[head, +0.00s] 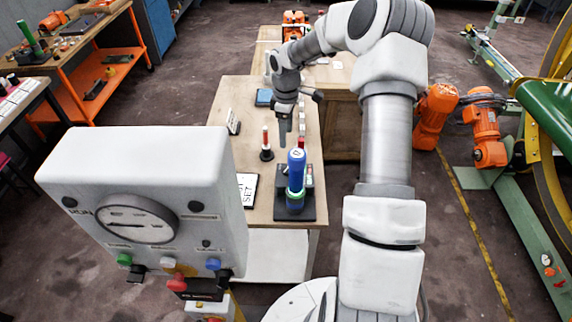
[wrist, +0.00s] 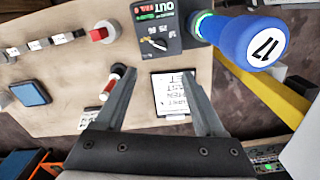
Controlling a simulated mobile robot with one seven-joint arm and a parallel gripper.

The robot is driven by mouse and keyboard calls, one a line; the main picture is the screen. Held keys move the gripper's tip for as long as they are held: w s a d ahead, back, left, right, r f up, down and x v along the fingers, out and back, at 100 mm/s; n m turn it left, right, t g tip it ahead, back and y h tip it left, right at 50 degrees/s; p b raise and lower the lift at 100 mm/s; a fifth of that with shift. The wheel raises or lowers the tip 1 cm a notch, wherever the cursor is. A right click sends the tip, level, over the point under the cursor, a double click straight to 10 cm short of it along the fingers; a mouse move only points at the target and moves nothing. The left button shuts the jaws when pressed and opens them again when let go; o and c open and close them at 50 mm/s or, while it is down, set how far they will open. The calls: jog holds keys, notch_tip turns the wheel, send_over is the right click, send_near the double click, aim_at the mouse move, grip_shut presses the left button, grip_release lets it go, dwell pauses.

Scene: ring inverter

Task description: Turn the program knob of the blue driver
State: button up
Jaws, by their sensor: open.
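The blue driver (head: 296,172) stands upright on a black base (head: 293,207) near the front edge of the wooden table. A green band shows at its lower part. In the wrist view the driver (wrist: 243,40) is at the upper right, its white end face marked "17" towards the camera. In the head view my gripper (head: 283,132) points down, above and slightly behind the driver's top; the exact gap is unclear.
A red-and-white cylinder on a black foot (head: 266,143) stands behind-left of the driver. A white card with black text (head: 247,188) lies left of the base. A black panel reading "OUT" (wrist: 155,24) adjoins the driver. A grey gauge box (head: 140,200) fills the front left.

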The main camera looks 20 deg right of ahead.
aim_at(286, 169)
notch_tip(286, 169, down, 15)
jog(key=shift+r+p, duration=0.1)
jog(key=shift+p, duration=0.85)
grip_shut()
